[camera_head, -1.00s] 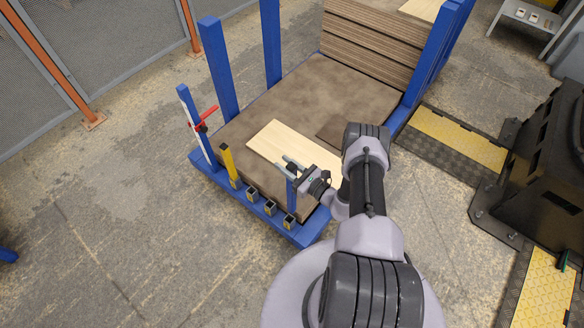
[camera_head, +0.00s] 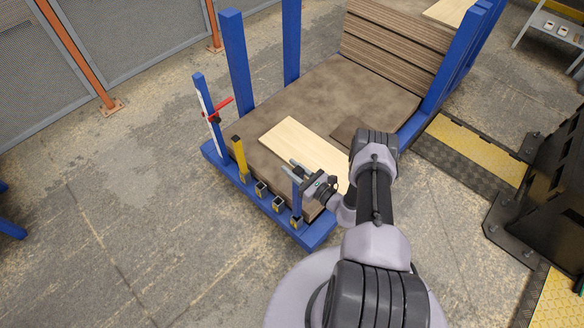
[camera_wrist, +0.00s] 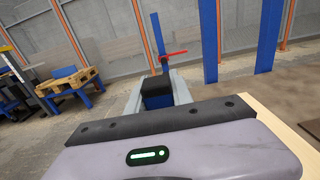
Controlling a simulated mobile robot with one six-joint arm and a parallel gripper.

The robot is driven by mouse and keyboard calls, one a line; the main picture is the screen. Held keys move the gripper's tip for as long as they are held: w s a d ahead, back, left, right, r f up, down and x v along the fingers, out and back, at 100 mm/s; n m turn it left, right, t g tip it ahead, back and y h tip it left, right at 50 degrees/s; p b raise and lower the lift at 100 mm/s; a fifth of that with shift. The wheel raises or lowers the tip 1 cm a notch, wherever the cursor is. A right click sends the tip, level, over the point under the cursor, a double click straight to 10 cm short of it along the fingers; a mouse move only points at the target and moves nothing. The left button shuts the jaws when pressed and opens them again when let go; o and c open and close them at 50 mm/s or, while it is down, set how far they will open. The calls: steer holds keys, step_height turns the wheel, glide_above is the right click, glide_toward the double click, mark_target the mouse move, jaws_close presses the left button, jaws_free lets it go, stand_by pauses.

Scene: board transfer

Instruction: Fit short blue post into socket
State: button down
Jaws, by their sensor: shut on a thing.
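The short blue post (camera_head: 297,191) is upright in my gripper (camera_head: 294,169), at the near right corner of the blue cart. My gripper is shut on its upper part. In the wrist view the post's blue side and dark top (camera_wrist: 157,92) show between the two grey fingers (camera_wrist: 156,100). The post's lower end is at or just above the rightmost square socket (camera_head: 296,223) on the cart's front rail. I cannot tell whether the end has entered the socket. The wrist view does not show the socket.
Left along the rail are two empty sockets (camera_head: 278,204), a yellow post (camera_head: 239,158) and a tall blue post with a red clamp (camera_head: 218,109). A pale board (camera_head: 300,147) lies on the brown cart deck. Stacked boards (camera_head: 395,50) stand at the back.

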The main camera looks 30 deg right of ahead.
step_height(320, 180, down, 2)
steer(key=shift+f+b, duration=0.1)
steer(key=shift+b, duration=0.85)
stand_by(0.8)
